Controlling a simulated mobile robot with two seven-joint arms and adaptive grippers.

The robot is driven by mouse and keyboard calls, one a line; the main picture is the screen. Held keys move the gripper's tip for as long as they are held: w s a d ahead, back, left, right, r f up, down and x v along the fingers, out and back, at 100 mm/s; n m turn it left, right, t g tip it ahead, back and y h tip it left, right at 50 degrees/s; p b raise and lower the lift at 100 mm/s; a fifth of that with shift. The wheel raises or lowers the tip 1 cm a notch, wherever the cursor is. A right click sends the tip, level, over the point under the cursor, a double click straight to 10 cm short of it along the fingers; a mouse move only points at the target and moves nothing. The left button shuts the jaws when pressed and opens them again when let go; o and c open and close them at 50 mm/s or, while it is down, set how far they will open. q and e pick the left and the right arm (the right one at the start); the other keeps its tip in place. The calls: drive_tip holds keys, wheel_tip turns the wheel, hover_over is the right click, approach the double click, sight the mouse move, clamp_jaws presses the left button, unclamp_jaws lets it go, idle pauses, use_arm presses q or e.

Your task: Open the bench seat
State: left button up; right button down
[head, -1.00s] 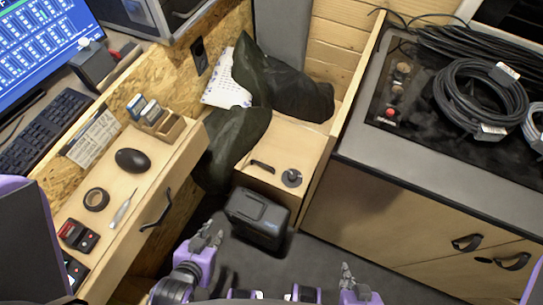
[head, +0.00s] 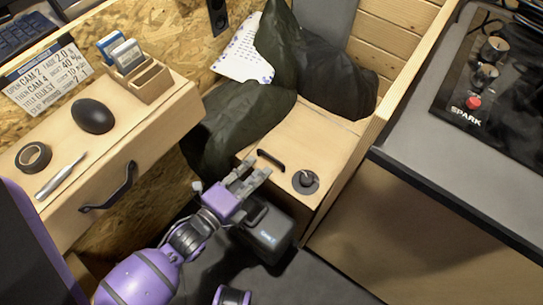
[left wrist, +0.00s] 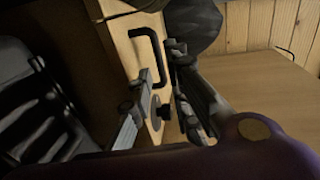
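The bench seat (head: 325,130) is a light wooden box with a flat lid between the drawer unit and the right-hand counter. A black bar handle (head: 271,160) and a round black latch knob (head: 306,180) sit near its front edge. My left gripper (head: 248,172) is open and empty, just in front of and left of the handle. In the left wrist view, the handle (left wrist: 148,52) and the knob (left wrist: 162,112) show between and beside the two parted fingers (left wrist: 160,62). I cannot tell whether a finger touches the handle. The lid lies closed. My right gripper is out of view.
Dark cloth bags (head: 240,115) lie on the back and left of the seat. A black case (head: 268,238) stands on the floor before it. A drawer front with handle (head: 112,188) is at left. The grey-topped counter (head: 415,165) borders the right.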

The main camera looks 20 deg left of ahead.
sight(270, 158)
use_arm(q)
drive_tip(key=b+x, duration=0.1)
drive_tip(key=x, duration=0.6)
drive_tip(key=shift+w+d+f, duration=0.1)
drive_tip(key=shift+w, duration=0.05)
clamp_jaws()
